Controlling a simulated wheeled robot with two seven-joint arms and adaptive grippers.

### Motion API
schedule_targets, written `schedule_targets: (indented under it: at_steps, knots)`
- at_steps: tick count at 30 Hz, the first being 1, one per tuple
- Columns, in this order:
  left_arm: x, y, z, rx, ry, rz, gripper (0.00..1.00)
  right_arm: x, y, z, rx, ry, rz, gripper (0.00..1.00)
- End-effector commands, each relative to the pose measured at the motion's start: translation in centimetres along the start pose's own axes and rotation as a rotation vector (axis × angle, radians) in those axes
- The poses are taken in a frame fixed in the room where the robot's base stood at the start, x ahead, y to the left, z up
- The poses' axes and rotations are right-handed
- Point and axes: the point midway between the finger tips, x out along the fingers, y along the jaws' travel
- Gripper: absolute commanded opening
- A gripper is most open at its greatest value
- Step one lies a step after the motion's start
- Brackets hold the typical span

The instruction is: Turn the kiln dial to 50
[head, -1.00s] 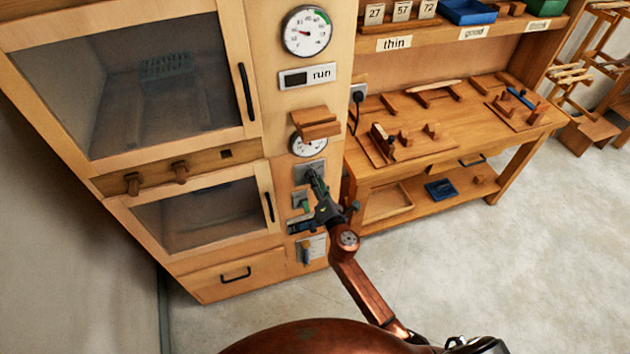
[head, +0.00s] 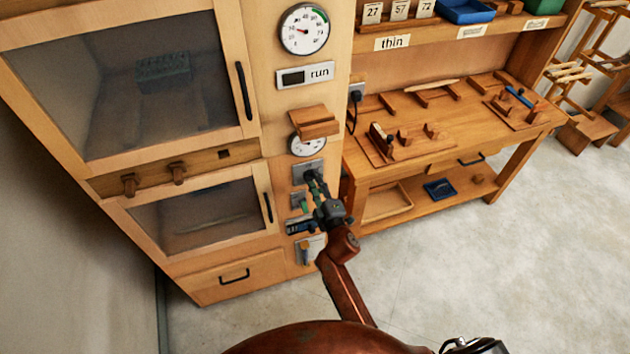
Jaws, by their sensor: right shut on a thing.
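The wooden kiln cabinet has a control column with a large round gauge (head: 304,30) at its top. A second gauge (head: 307,147) is partly hidden under a wooden ledge (head: 314,122). Below it is a grey square plate (head: 300,172) on the column. My right gripper (head: 315,184) is at this plate, its fingers shut on a small part there, which I take to be the dial; the fingers hide most of it. I cannot read a setting on it. My left gripper is not in view.
Below the gripper are a small green control (head: 303,206), a dark blue display (head: 299,227) and a lever plate (head: 309,248). A wooden workbench (head: 470,130) with jigs stands to the right. The floor (head: 480,270) in front is clear.

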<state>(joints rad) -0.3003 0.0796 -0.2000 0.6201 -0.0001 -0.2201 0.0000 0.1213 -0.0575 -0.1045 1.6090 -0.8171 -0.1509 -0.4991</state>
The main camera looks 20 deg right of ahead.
Motion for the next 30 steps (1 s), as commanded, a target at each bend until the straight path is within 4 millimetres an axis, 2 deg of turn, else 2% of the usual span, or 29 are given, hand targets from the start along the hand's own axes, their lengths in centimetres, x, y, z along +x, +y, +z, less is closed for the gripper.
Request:
schedule_targets:
  at_steps: [12,29,30]
  knots:
    - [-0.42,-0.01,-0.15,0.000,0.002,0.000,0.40,-0.02,-0.32,-0.03,0.190,0.000,-0.002,0.07]
    - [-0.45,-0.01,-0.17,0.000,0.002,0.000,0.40,-0.02,-0.40,-0.02,0.214,-0.001,-0.003,0.07]
    - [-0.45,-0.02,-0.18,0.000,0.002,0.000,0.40,-0.02,-0.40,-0.02,0.214,-0.001,-0.003,0.33]
